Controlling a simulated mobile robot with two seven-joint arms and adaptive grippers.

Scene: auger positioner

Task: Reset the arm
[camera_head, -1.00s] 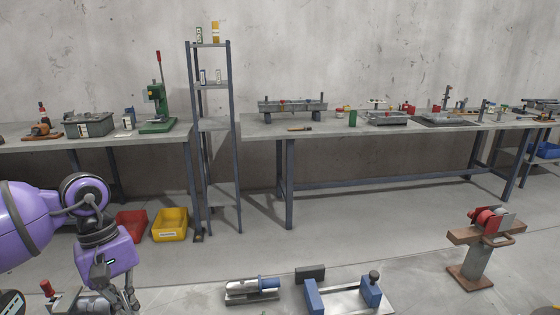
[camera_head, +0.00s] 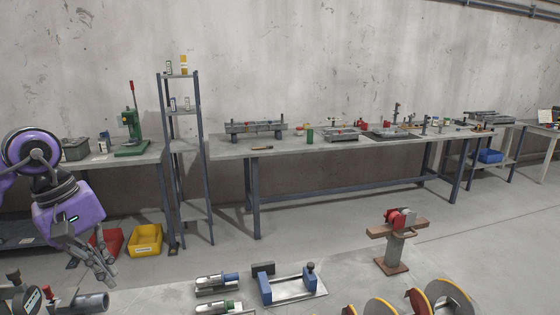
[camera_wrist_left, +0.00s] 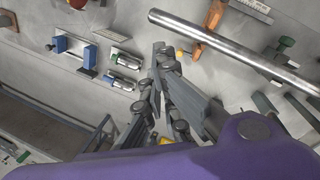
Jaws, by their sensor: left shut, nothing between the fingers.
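My left gripper (camera_head: 110,279) hangs from the purple left arm (camera_head: 70,215) at the lower left of the head view. It points down and to the right, is shut, and holds nothing. In the left wrist view the gripper's grey fingers (camera_wrist_left: 158,62) lie near the middle, with a metal bar (camera_wrist_left: 236,50) to their right and clamp-like devices (camera_wrist_left: 124,71) to their left. They appear to be above these things, with no clear contact. My right gripper is in neither view.
A near surface holds metal devices (camera_head: 216,283), a blue-ended fixture (camera_head: 288,285) and several discs (camera_head: 445,297). A red vise-like tool (camera_head: 400,218) stands on a post. Behind are a tall shelf (camera_head: 183,145), a yellow bin (camera_head: 146,240) and a long workbench (camera_head: 340,147). Open floor lies between.

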